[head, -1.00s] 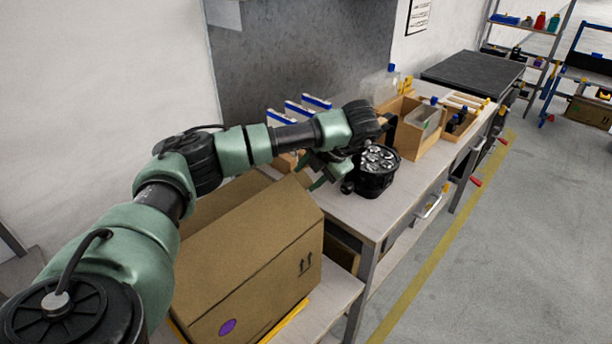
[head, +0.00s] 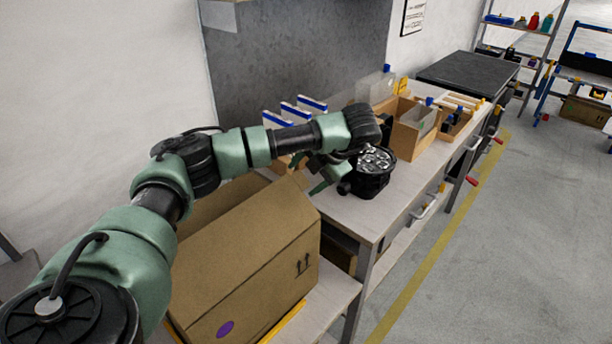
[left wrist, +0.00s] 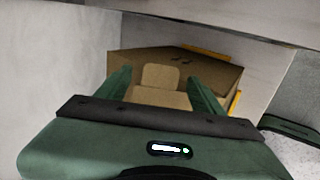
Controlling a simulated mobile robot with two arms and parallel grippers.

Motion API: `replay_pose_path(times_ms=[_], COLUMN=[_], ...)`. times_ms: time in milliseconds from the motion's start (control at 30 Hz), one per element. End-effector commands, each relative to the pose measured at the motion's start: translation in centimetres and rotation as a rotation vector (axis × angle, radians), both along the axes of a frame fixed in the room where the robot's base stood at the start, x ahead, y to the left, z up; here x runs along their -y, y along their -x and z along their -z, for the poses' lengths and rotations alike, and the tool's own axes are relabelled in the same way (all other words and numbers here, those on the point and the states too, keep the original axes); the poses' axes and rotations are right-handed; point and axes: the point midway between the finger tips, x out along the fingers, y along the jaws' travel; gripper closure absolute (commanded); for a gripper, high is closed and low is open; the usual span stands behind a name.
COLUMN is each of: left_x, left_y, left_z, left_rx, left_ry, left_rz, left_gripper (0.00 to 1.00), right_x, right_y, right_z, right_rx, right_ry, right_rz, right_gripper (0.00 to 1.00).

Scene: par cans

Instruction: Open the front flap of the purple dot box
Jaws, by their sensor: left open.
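The purple dot box (head: 262,272) is a large cardboard carton at lower centre in the head view. Its purple dot (head: 225,328) is low on the near face, with up arrows to the right. My left arm hides part of its top, so I cannot tell how each flap lies. The box also shows in the left wrist view (left wrist: 215,72), beyond the fingers, with a lighter cardboard panel between them. My left gripper (head: 318,182) is open and empty, above and beyond the box's far end; it also shows in the left wrist view (left wrist: 164,92). My right gripper is not in view.
A black par can (head: 371,172) stands on the workbench (head: 350,213) close to my left gripper. Wooden bins (head: 412,142) stand behind it. A wall (head: 105,100) is left of the box. The floor (head: 500,260) at right is clear.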

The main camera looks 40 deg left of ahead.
Motion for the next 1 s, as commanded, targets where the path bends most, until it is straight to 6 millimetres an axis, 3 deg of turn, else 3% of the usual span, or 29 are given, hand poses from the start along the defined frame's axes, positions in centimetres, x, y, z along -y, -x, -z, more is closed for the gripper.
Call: replay_pose_path(times_ms=[200,433,833,933,1000], left_x=[1.8,3.8,4.5,4.9,6.4], left_y=[0.0,0.2,0.4,0.4,0.5], left_z=[-2.4,-5.6,-6.3,-5.9,-4.6], left_rx=[0.006,0.005,0.002,-0.004,-0.021], left_ry=[0.001,-0.001,0.001,0.012,0.056], left_rz=[0.003,0.003,0.001,0.005,0.023], left_gripper=[0.33,0.33,0.33,0.58,0.77], right_x=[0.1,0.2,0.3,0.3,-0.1], right_y=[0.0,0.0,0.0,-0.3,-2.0], right_z=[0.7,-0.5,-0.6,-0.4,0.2], right_rx=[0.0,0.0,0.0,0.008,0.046], right_ry=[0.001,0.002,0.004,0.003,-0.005], right_rz=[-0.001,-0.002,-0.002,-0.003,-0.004], right_gripper=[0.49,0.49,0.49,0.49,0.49])
